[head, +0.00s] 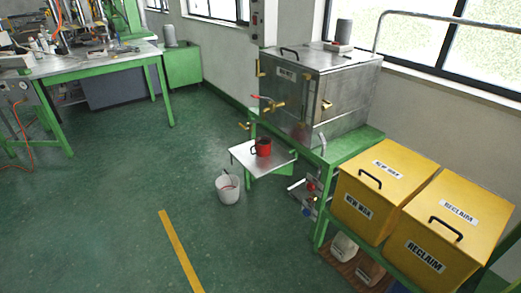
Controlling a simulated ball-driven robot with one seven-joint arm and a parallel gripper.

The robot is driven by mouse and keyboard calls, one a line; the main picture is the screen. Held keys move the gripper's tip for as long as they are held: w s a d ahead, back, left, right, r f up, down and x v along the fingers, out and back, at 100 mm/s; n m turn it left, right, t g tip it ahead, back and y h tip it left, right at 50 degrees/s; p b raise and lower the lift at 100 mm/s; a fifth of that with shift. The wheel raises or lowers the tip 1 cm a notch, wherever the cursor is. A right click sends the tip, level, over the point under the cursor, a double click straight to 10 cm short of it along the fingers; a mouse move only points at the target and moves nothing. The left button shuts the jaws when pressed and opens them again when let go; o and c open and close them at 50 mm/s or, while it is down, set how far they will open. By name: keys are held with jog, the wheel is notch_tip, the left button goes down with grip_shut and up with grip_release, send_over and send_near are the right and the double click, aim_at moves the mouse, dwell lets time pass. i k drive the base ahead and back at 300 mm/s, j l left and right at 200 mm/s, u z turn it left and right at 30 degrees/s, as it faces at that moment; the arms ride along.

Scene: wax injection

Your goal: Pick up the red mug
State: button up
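A small red mug (263,148) with a dark inside stands upright on a grey metal shelf (250,160). The shelf sticks out from the front of the steel wax tank's green stand. The mug's handle seems to be on its left side, but it is small in the picture. My gripper is not in view, so its distance from the mug and its state do not show.
The steel tank (345,85) with brass valves stands behind the mug. A white bucket (228,190) sits on the floor below the shelf. Yellow bins (430,235) stand at the right. A green-legged workbench (100,62) is at the far left. The green floor (110,200) is open at the left.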

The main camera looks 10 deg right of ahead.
aim_at(263, 144)
jog(key=i+l+u, duration=0.2)
jog(key=i, duration=0.5)
jog(key=i+l+u, duration=0.2)
jog(key=i, duration=0.5)
jog(key=i+l+u, duration=0.2)
jog(key=i+l, duration=0.3)
jog(key=i, duration=0.15)
jog(key=i+l+u, duration=0.2)
jog(key=i+l, duration=0.35)
jog(key=i, duration=0.1)
